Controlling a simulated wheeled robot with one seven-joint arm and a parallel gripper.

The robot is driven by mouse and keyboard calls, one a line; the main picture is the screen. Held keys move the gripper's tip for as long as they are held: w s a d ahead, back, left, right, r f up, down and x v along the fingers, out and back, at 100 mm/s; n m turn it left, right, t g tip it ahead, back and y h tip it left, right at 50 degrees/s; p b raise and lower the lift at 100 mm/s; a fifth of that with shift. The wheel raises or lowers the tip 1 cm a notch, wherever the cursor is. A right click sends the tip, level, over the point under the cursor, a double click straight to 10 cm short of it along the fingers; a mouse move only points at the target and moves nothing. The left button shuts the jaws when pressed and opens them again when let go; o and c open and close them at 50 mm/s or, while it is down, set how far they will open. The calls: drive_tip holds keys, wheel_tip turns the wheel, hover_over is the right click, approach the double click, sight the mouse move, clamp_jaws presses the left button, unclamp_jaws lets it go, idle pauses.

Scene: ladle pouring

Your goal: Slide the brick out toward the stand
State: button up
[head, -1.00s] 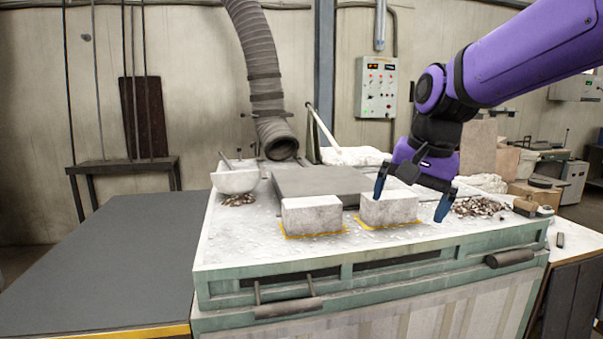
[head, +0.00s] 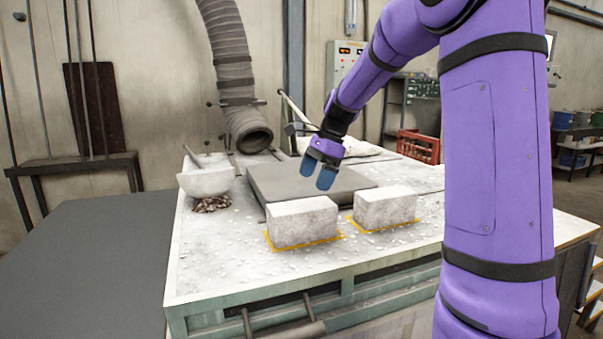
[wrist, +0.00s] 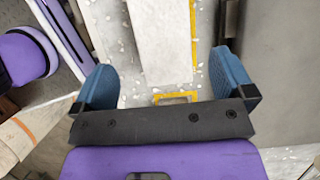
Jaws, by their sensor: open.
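Two pale, rough bricks sit on a white-topped bench (head: 225,265): a left brick (head: 302,221) and a right brick (head: 385,208), each in a yellow outline. My gripper (head: 320,175) is open, its blue fingertips pointing down and appearing over the dark grey slab (head: 265,182) behind the bricks. In the wrist view a pale brick (wrist: 160,40) lies ahead between the spread fingers, with yellow line beside and below it. I cannot tell which brick that is or whether a finger touches it. A dark metal stand (head: 75,168) is at the far left; I cannot tell if it is the task's stand.
A white bowl (head: 206,180) with a handle sticking out rests over dark pieces at the bench's left. A grey flexible duct (head: 232,75) hangs behind. A red crate (head: 418,146) is at the back right. My arm hides the bench's right side. The front left of the bench has only small chips.

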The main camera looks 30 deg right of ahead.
sight(303, 205)
drive_tip(key=shift+w, duration=0.15)
drive_tip(key=shift+f, duration=0.1)
drive_tip(key=x, duration=1)
drive_tip(key=shift+a+f, duration=0.2)
drive_tip(key=shift+f, duration=0.15)
drive_tip(key=shift+c, duration=0.2)
